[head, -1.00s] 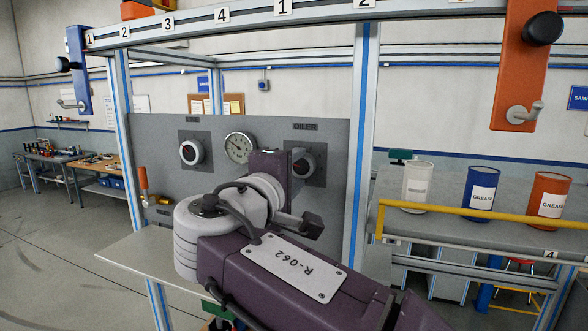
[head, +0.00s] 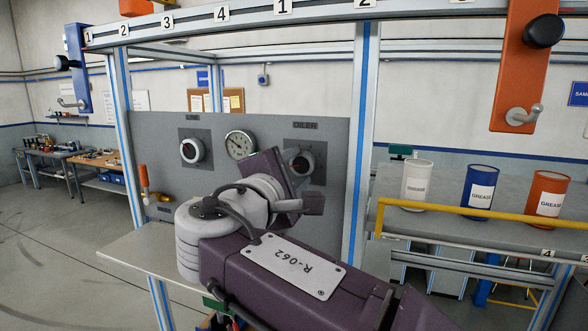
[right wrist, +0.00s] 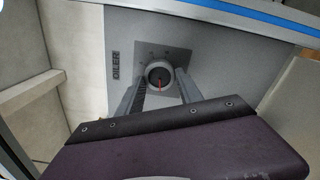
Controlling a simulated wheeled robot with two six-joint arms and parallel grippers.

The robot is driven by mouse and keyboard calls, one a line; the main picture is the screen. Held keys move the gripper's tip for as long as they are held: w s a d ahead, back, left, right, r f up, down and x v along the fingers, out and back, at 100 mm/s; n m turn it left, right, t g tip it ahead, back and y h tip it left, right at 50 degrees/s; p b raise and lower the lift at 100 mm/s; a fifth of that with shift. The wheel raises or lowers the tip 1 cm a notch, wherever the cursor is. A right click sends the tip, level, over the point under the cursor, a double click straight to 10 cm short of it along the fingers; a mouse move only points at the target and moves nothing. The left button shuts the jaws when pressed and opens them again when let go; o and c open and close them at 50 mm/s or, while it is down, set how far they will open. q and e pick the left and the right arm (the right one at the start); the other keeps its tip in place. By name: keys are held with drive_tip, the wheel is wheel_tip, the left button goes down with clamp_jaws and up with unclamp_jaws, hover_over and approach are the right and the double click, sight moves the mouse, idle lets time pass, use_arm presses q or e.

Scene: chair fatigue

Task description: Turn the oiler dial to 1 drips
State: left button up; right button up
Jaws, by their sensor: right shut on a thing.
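The oiler dial (head: 303,162) is a round dark knob with a pale rim on a square dark plate, under the OILER label, on the grey panel. It also shows in the right wrist view (right wrist: 159,75), with a red pointer mark on its face. My right gripper (head: 297,165) reaches it from the front, and its fingers lie on either side of the dial, shut on it. The right wrist is tilted. The arm hides part of the dial's plate, and the scale marks are too small to read. My left gripper is not in view.
Left of the oiler dial are a round gauge (head: 239,145) and a second dial (head: 192,150) on the panel. An orange-handled lever (head: 144,177) sits at the panel's left edge. Frame posts flank the panel. Three grease cans stand on a bench at right, behind a yellow rail (head: 470,215).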

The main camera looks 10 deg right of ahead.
drive_tip(key=shift+d+r, duration=0.1)
drive_tip(key=shift+r, duration=0.15)
drive_tip(key=o, duration=1.4)
drive_tip(key=shift+w+d+f, duration=0.2)
drive_tip(key=shift+w+d, duration=0.05)
drive_tip(key=b+v, duration=0.2)
drive_tip(key=v, duration=0.7)
drive_tip(key=shift+b, duration=0.3)
